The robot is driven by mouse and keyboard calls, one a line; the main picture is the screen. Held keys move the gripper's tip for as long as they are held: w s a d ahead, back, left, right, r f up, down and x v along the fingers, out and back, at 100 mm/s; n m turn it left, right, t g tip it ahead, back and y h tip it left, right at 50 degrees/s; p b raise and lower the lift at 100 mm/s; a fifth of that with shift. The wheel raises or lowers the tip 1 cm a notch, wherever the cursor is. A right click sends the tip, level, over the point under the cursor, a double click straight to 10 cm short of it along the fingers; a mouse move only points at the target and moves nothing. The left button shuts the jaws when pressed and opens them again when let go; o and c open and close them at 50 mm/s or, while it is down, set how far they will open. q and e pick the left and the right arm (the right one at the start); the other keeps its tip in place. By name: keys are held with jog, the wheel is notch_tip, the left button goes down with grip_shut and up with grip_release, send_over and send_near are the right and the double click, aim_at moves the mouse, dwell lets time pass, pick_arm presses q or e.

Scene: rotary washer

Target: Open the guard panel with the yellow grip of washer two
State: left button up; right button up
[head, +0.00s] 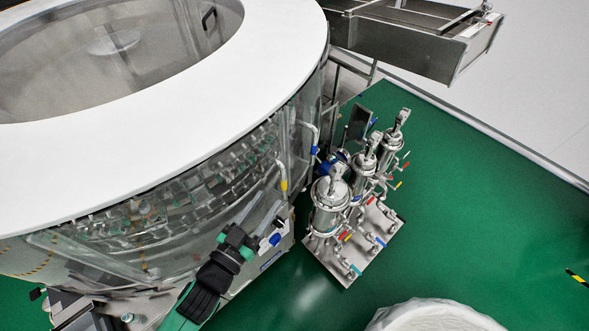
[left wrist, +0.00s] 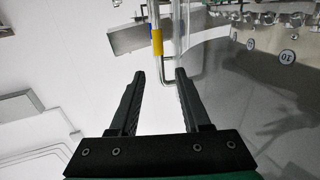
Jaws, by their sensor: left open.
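The washer (head: 285,78) is a large round machine with a white top ring and clear curved panels around its side. A bent metal handle with a yellow grip (head: 284,185) stands out from a clear panel, and the yellow grip shows in the left wrist view (left wrist: 157,43) beyond the fingertips. My left gripper (head: 271,203) is open and empty, just below the yellow grip in the head view. In the left wrist view the open fingers (left wrist: 160,72) point towards the handle, with the grip apart from them. My right gripper is not in view.
Another handle with a blue grip (head: 314,150) is farther along the washer's side. Several steel filter housings (head: 330,200) stand on a metal base right of my left gripper. A white round object (head: 435,315) is at the bottom. Green floor (head: 480,220) is clear at the right.

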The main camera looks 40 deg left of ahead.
pick_arm(q)
jog(key=x, duration=1.1)
jog(key=shift+w, duration=0.4)
jog(key=shift+a+r, duration=0.1)
grip_shut()
dwell(0.7)
